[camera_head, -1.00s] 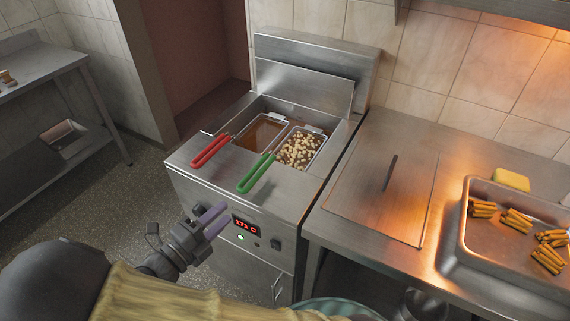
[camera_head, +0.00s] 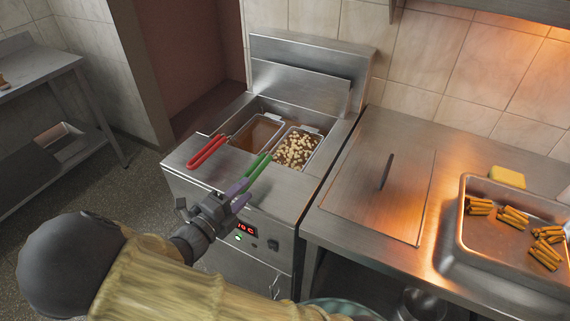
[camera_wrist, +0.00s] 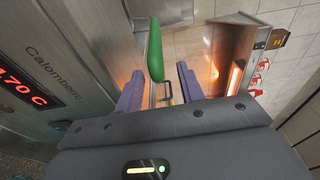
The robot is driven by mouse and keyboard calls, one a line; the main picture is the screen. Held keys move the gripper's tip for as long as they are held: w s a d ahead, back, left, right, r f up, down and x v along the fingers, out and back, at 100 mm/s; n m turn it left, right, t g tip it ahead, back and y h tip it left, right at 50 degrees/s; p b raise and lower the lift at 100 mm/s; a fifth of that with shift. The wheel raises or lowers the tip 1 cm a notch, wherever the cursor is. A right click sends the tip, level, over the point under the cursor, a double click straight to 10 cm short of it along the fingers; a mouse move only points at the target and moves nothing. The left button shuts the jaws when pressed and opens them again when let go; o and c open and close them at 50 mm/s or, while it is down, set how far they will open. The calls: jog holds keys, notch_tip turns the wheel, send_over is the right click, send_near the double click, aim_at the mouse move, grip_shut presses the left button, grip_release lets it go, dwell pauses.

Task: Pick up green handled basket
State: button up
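The green-handled basket (camera_head: 296,150) sits in the right side of the fryer and holds pale brown chunks. Its green handle (camera_head: 257,167) sticks out over the fryer's front edge. My gripper (camera_head: 245,194) is at the near end of this handle, above the front panel. In the wrist view the two purple fingers are apart, and the green handle (camera_wrist: 155,50) shows in the gap between their tips (camera_wrist: 159,72). The gripper is open. I cannot tell whether a finger touches the handle. The handle's near end is partly hidden by the fingers in the head view.
A red-handled basket (camera_head: 257,133) sits left of it in the fryer (camera_head: 194,173), its red handle (camera_head: 207,150) close by. A steel counter (camera_head: 330,222) on the right bears a tray (camera_head: 468,245) of brown sticks and a yellow block (camera_head: 507,178).

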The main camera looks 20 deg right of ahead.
aim_at(256, 178)
jog(key=x, duration=0.4)
jog(key=shift+w+d+f, duration=0.1)
jog(key=shift+w+d, duration=0.1)
jog(key=shift+w, duration=0.2)
jog(key=shift+c, duration=0.2)
grip_shut()
